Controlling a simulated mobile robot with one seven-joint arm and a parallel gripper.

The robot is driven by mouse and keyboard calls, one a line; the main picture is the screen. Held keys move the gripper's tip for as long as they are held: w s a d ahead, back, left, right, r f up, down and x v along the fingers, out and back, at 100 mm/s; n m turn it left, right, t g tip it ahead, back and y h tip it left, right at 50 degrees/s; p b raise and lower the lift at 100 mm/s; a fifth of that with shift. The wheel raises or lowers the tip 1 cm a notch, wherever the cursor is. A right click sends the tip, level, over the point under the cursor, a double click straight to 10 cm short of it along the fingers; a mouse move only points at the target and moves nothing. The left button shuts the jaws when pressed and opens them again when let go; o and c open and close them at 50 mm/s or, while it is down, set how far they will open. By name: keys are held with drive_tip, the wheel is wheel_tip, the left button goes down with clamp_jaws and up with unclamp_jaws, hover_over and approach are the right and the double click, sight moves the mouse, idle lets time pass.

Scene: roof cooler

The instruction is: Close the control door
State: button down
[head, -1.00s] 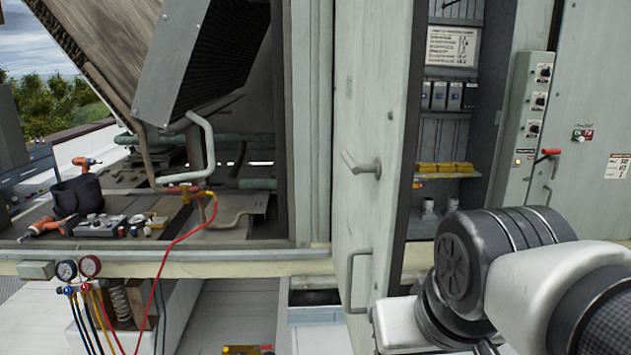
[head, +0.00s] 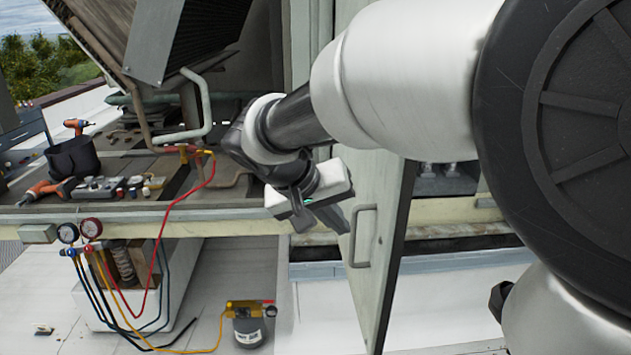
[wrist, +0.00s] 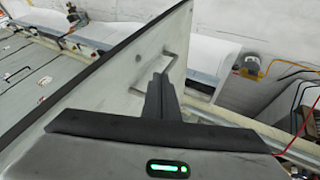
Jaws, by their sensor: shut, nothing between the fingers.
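The control door (head: 390,215) is a pale grey-green panel with a dark edge, standing swung open from the cabinet. A bar handle (head: 362,236) is on its left face. My gripper (head: 325,218) is shut and empty, just left of the door on the handle side, near the handle's height. My arm hides the door's upper part and most of the cabinet. In the wrist view, the shut fingers (wrist: 160,85) point at the door's handle face (wrist: 105,90), and the handle (wrist: 167,68) shows just beyond them. I cannot tell whether the fingertips touch the door.
Left of my gripper is an open unit bay with a tool bag (head: 73,160) and a drill (head: 45,190). Gauges (head: 80,230) with a red hose (head: 165,220) hang at its front. A vacuum pump (head: 248,325) stands on the roof floor below.

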sight(378, 243)
drive_tip(key=d+f, duration=0.1)
drive_tip(key=d, duration=0.1)
drive_tip(key=w+d+f+p, duration=0.1)
drive_tip(key=d+f, duration=0.1)
drive_tip(key=w+d+f, duration=0.1)
drive_tip(key=d, duration=0.1)
drive_tip(key=shift+w+d+f, duration=0.15)
drive_tip(key=shift+d+f, duration=0.05)
drive_tip(key=shift+d, duration=0.05)
drive_tip(key=shift+d, duration=0.1)
